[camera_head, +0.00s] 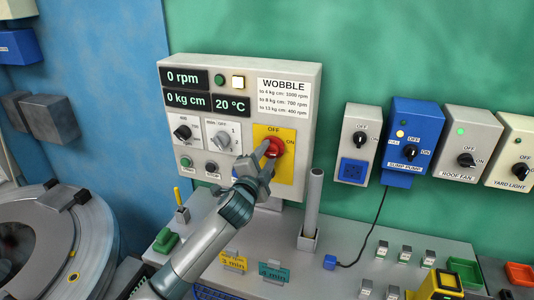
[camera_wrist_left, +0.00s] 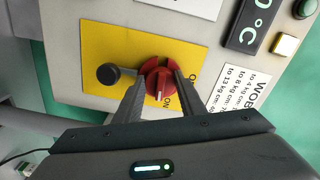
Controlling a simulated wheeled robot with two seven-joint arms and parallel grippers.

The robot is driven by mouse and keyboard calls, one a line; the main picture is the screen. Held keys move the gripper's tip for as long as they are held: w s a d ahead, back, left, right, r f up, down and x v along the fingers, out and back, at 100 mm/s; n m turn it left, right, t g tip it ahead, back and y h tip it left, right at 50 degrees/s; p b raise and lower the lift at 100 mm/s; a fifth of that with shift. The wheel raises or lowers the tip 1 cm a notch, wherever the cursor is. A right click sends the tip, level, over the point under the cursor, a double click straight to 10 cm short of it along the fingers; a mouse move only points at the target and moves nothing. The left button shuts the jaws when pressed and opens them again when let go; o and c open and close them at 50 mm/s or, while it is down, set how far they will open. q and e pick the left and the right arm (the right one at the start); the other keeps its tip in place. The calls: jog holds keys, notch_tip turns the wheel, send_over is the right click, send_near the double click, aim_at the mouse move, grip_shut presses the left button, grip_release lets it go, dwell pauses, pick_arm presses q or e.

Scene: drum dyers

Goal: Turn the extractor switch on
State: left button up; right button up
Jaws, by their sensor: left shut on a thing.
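The extractor switch is a red rotary knob (camera_head: 275,147) on a yellow plate (camera_head: 287,168) at the lower right of the grey control panel. OFF is printed above it and ON to its right. My left gripper (camera_head: 268,152) reaches up to the knob and hides part of it. In the left wrist view its two fingers (camera_wrist_left: 158,88) stand on either side of the red knob (camera_wrist_left: 160,78), shut on it. The knob's pale mark points close to the ON lettering. A round black part (camera_wrist_left: 108,73) sits on the yellow plate beside the knob. My right gripper is not in view.
The grey panel (camera_head: 240,68) shows 0 rpm, 0 kg cm and 20 °C. Smaller switch boxes, including the blue sump pump box (camera_head: 414,130), hang to the right. A grey upright post (camera_head: 313,195) stands on the bench close to the right of my left gripper.

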pick_arm(q)
jog(key=shift+m, duration=0.6)
jog(key=o, duration=1)
jog(key=shift+o, duration=0.2)
jog(key=shift+s, duration=0.1)
jog(key=b+v, duration=0.5)
jog(key=v, duration=1.2)
jog(key=shift+s, duration=0.1)
